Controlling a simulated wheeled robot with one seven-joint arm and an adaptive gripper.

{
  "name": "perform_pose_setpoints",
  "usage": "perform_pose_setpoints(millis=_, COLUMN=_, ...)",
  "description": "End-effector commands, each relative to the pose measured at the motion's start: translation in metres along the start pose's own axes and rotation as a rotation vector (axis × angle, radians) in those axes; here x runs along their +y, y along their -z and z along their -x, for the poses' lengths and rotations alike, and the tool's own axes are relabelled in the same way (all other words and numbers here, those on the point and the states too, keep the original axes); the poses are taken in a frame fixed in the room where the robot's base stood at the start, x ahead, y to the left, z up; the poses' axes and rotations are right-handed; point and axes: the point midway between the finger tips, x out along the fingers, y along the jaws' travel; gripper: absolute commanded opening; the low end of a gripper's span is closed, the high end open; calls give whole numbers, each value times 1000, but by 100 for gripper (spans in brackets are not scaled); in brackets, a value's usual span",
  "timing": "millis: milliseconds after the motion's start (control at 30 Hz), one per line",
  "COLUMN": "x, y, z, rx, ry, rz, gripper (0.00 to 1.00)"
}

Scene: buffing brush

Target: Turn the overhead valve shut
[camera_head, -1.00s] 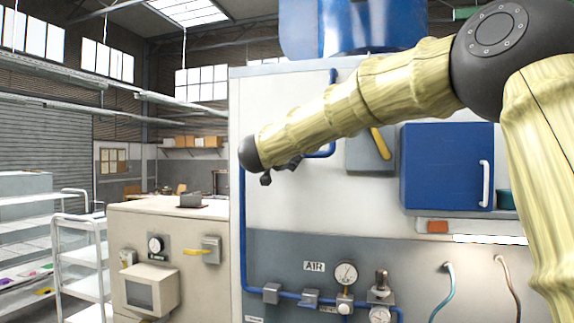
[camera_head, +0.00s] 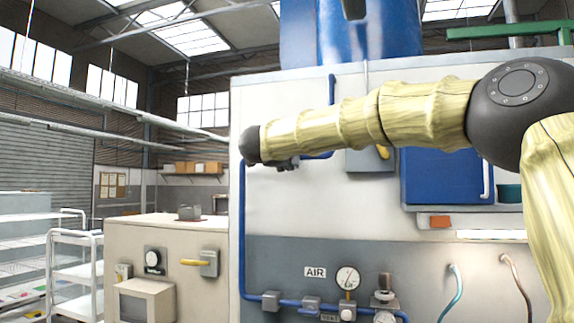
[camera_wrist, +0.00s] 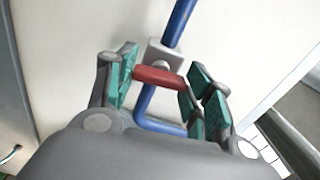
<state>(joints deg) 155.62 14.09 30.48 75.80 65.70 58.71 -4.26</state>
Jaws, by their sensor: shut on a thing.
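The valve shows in the wrist view as a grey body (camera_wrist: 164,56) on a blue pipe (camera_wrist: 179,22), with a red lever handle (camera_wrist: 158,77) in front. My gripper (camera_wrist: 162,78) has its green-padded fingers on either side of the red handle and is shut on it. The handle lies roughly crosswise to the upper stretch of pipe. In the head view my gripper (camera_head: 287,163) is a small dark shape below the wrist end, near the panel's left part. The valve and red handle are hidden there behind my arm.
The white wall panel (camera_head: 290,205) carries a blue cabinet (camera_head: 445,176), a grey box with a yellow lever (camera_head: 384,152) and a pressure gauge (camera_head: 347,278). A beige machine (camera_head: 190,243) stands to the left. A white cart (camera_head: 73,270) stands farther left.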

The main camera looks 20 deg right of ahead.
Motion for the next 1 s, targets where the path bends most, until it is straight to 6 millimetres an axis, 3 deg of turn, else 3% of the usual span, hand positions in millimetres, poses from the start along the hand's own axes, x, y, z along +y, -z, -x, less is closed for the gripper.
perform_pose_setpoints(millis=300, x=2, y=0, z=0, rx=1, ry=-2, rz=-98, gripper=28)
perform_pose_setpoints(millis=800, x=2, y=0, z=0, rx=1, ry=-2, rz=-113, gripper=28)
perform_pose_setpoints(millis=833, x=2, y=0, z=0, rx=1, ry=-2, rz=-113, gripper=57)
perform_pose_setpoints(millis=933, x=1, y=0, z=0, rx=1, ry=-2, rz=-113, gripper=73)
perform_pose_setpoints(millis=1000, x=1, y=0, z=0, rx=1, ry=-1, rz=-113, gripper=73)
